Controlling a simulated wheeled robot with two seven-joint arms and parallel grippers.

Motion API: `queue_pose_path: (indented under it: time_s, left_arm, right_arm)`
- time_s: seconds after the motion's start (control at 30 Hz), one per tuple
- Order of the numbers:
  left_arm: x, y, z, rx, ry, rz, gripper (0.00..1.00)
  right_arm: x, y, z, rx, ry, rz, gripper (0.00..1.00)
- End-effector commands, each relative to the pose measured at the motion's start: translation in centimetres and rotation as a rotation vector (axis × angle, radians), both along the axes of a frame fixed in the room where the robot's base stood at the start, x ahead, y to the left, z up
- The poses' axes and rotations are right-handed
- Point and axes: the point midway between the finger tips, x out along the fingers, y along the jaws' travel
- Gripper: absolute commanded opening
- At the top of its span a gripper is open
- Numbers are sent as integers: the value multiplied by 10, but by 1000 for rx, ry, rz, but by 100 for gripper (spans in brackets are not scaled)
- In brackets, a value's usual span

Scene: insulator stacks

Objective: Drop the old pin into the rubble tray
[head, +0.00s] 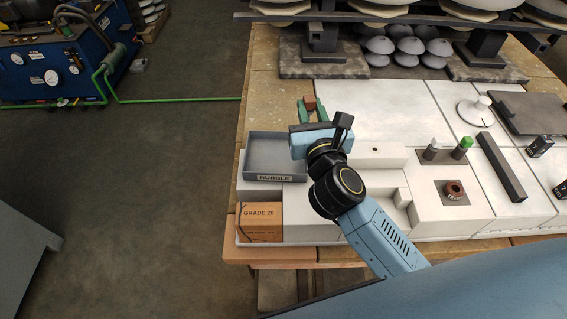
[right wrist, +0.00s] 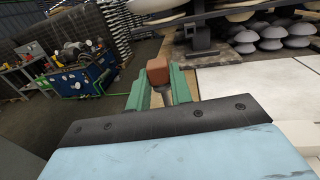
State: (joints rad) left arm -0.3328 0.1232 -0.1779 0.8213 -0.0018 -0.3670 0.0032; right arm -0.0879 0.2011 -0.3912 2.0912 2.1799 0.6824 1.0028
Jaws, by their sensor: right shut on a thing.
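My right gripper (head: 307,112) has green fingers and is shut on the old pin (head: 310,102), whose brown blocky end shows between the fingertips. In the right wrist view the old pin (right wrist: 158,70) stands out past the green fingers (right wrist: 160,92), with a greyish part below its brown end. The grey rubble tray (head: 277,177), labelled RUBBLE, sits at the left of the white bench top. My gripper appears beyond the tray's far right corner in the picture; its height above the bench is hard to judge. My left gripper is not in view.
A "GRADE 26" box (head: 261,222) stands in front of the tray. A white-topped and a green-topped piece (head: 466,143) stand right of my arm, near a brown ring (head: 454,191). Insulator stacks (head: 400,45) rise at the back.

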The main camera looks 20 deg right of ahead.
Motion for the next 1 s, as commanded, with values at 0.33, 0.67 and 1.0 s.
queue_pose_path:
  time_s: [0.33, 0.67, 1.0]
  left_arm:
    - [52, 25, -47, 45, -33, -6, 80]
    - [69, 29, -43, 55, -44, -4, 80]
    - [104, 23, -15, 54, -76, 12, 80]
  right_arm:
    - [46, 32, -66, 9, 8, -126, 0]
    - [54, 42, -74, 6, 14, -145, 0]
    - [54, 42, -90, 6, 13, -143, 0]
